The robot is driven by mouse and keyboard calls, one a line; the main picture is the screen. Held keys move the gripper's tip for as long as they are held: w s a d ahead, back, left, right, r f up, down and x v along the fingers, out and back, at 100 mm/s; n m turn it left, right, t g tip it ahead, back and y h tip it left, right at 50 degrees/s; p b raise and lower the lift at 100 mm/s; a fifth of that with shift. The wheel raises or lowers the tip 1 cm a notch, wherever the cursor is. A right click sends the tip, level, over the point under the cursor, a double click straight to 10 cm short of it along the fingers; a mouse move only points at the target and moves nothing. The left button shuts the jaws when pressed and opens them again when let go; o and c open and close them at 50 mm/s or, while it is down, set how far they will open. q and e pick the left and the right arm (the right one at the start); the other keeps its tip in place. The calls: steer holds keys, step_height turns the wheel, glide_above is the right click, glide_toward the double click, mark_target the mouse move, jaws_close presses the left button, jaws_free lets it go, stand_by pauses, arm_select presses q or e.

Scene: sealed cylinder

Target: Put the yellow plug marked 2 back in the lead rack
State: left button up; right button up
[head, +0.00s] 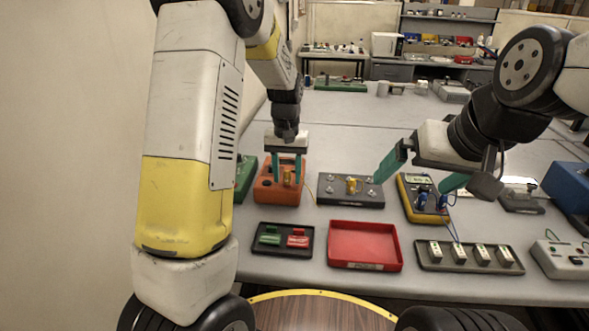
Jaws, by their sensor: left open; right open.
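A small yellow plug (288,178) shows at the orange box (266,193) on the left of the table; its marking is too small to read. My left gripper (287,176) is open and points down, with one green finger on each side of this plug. Whether the fingers touch it I cannot tell. Another yellow piece (352,185) stands on a dark grey panel (330,200) to the right; I cannot tell whether it is a plug. My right gripper (421,176) is open and empty, above and near the yellow-and-black meter (410,192). I cannot tell which holder is the lead rack.
Nearer are a dark tray (262,250) with green and red pieces, an empty red tray (364,243), and a dark strip (458,265) with several pale blocks. Blue plugs (443,201) with a lead are at the meter. A blue case (568,187) stands far right. The table behind is mostly clear.

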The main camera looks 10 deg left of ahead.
mark_target(288, 171)
arm_select(q)
jaws_close()
steer(key=shift+r, duration=0.2)
stand_by(1.5)
steer(key=shift+r, duration=2.8)
